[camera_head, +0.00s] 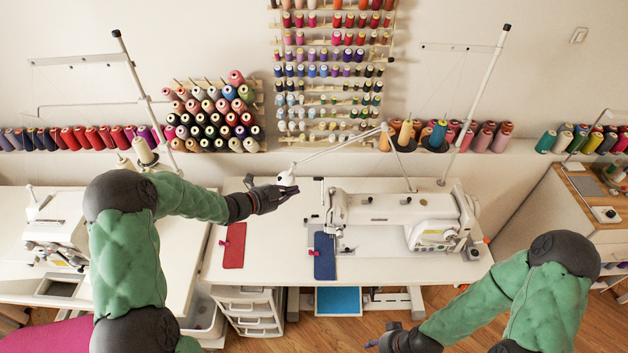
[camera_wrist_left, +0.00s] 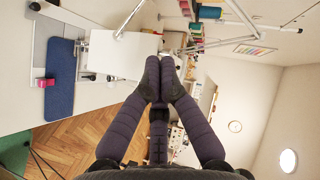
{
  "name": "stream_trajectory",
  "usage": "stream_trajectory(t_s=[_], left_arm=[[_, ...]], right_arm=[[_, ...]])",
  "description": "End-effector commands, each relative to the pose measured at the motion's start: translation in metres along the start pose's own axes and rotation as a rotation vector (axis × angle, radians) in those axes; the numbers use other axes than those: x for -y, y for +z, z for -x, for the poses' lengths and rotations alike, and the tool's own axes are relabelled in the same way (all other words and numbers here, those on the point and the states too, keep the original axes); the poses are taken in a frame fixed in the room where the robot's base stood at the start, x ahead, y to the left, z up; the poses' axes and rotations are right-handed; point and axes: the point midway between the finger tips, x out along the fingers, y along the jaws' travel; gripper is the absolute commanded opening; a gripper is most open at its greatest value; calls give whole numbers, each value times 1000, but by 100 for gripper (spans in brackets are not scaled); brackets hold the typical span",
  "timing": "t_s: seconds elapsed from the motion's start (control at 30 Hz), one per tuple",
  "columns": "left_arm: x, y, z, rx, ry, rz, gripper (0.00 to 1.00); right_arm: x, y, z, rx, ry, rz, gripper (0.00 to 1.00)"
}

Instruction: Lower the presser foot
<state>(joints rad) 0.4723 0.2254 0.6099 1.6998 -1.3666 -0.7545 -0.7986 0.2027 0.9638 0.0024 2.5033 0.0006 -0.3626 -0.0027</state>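The white sewing machine (camera_head: 400,210) stands on the middle table, its needle end at the left. It also shows in the left wrist view (camera_wrist_left: 112,50). The presser foot is too small to make out, near the blue cloth (camera_head: 325,262) at the needle end. My left gripper (camera_head: 292,190) is raised left of the machine head, apart from it. In the left wrist view its two fingertips (camera_wrist_left: 161,68) are together with nothing seen between them. My right gripper (camera_head: 372,343) is low at the bottom edge, in front of the table; its fingers are too small to judge.
A red cloth (camera_head: 234,246) lies left of the blue one on the white table (camera_head: 450,266). A jointed lamp (camera_head: 286,178) reaches down beside my left gripper. Another machine (camera_head: 55,235) stands at left. Thread racks (camera_head: 335,70) hang on the wall.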

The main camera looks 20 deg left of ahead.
Motion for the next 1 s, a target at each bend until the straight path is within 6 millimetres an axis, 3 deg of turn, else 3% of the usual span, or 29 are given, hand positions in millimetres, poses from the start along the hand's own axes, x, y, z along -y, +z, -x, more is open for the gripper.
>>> stream_trajectory(t_s=[0.27,0.77,1.0], left_arm=[[-1,0,-12,-1,2,1,0],[-2,-1,-102,-2,2,3,0],[0,20,-120,1,0,3,0]], right_arm=[[0,0,-1,0,0,0,42],[-2,0,-7,0,0,0,42],[-3,0,-8,0,0,0,42]])
